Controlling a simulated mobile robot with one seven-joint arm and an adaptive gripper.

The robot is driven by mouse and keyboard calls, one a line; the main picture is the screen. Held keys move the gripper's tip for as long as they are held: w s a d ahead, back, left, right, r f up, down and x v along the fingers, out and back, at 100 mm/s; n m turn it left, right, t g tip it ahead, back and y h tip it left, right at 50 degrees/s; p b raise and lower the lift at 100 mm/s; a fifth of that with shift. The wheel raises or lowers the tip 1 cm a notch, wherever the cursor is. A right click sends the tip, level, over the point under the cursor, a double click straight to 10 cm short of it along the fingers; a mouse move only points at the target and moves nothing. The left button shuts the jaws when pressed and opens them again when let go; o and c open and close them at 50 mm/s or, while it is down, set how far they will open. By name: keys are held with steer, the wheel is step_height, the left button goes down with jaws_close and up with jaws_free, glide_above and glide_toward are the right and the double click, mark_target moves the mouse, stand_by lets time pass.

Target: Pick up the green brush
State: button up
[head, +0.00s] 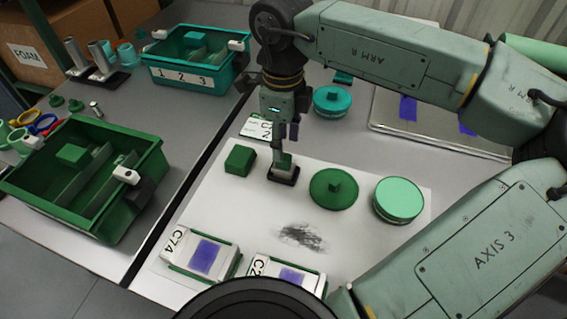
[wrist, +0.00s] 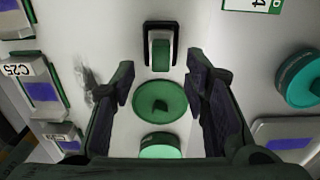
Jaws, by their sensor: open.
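A small block with a green middle and a black rim or base (head: 284,170) stands on the white sheet; it looks most like the green brush, though I see no clear bristles. It shows at the top centre of the wrist view (wrist: 161,46), beyond the fingertips. My gripper (head: 284,142) points down above this block in the head view, a finger covering part of it. In the wrist view my gripper (wrist: 160,78) is open and nothing is gripped. A round green disc with a knob (head: 334,188) appears between its fingers there.
A green cube (head: 240,160) and a pale green round tin (head: 398,199) flank the block and disc. A teal round tin (head: 332,101) stands behind. White labelled boxes (head: 204,255) lie in front. A green bin (head: 45,204) and teal bin (head: 180,76) are left.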

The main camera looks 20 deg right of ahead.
mark_target(284, 165)
steer(key=shift+f+p, duration=0.75)
steer(key=shift+f, duration=2.05)
steer(key=shift+c, duration=0.4)
jaws_close()
